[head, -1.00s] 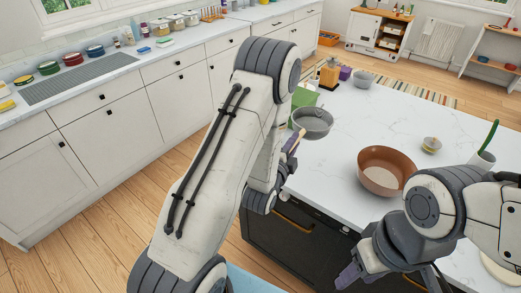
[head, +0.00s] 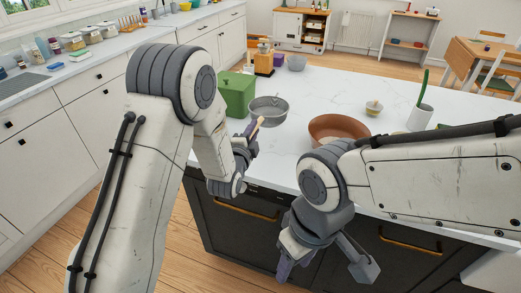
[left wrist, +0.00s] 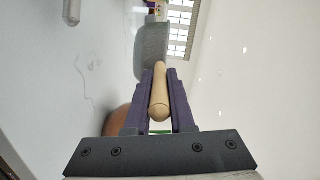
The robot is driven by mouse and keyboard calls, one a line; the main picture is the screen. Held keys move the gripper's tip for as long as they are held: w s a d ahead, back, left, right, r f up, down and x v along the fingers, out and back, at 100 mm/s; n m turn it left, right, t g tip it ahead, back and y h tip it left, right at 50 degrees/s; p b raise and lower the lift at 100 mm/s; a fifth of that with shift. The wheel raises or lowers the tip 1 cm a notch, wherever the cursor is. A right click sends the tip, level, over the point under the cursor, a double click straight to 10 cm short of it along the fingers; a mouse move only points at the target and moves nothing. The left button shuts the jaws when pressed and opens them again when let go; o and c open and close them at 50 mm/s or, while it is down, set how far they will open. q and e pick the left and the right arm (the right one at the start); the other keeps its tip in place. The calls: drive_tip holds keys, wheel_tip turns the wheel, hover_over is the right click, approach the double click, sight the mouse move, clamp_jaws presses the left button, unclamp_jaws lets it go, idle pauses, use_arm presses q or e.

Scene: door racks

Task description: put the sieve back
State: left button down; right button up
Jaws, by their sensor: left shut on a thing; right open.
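The sieve (head: 269,108) is a grey round bowl with a wooden handle, at the near left edge of the white island counter in the head view. My left gripper (head: 249,141) is shut on its wooden handle. In the left wrist view the handle (left wrist: 160,95) lies between the two purple fingers, with the grey sieve bowl (left wrist: 152,50) beyond. I cannot tell whether the sieve touches the counter. My right gripper (head: 325,266) is open and empty, in front of the island's dark front.
The island's middle is clear. A shelf unit (head: 405,43) stands at the back.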

use_arm(q)
wheel_tip(320, 180, down, 8)
drive_tip(key=shift+a+r+p, duration=0.1)
drive_tip(key=shift+r+p, duration=0.05)
drive_tip(key=shift+p, duration=0.4)
drive_tip(key=shift+f, duration=0.3)
drive_tip(key=shift+f, duration=0.15)
drive_tip(key=c, duration=1.2)
unclamp_jaws()
drive_tip(key=shift+f, duration=0.1)
drive_tip(key=o, duration=0.4)
drive_tip(key=shift+o, duration=0.2)
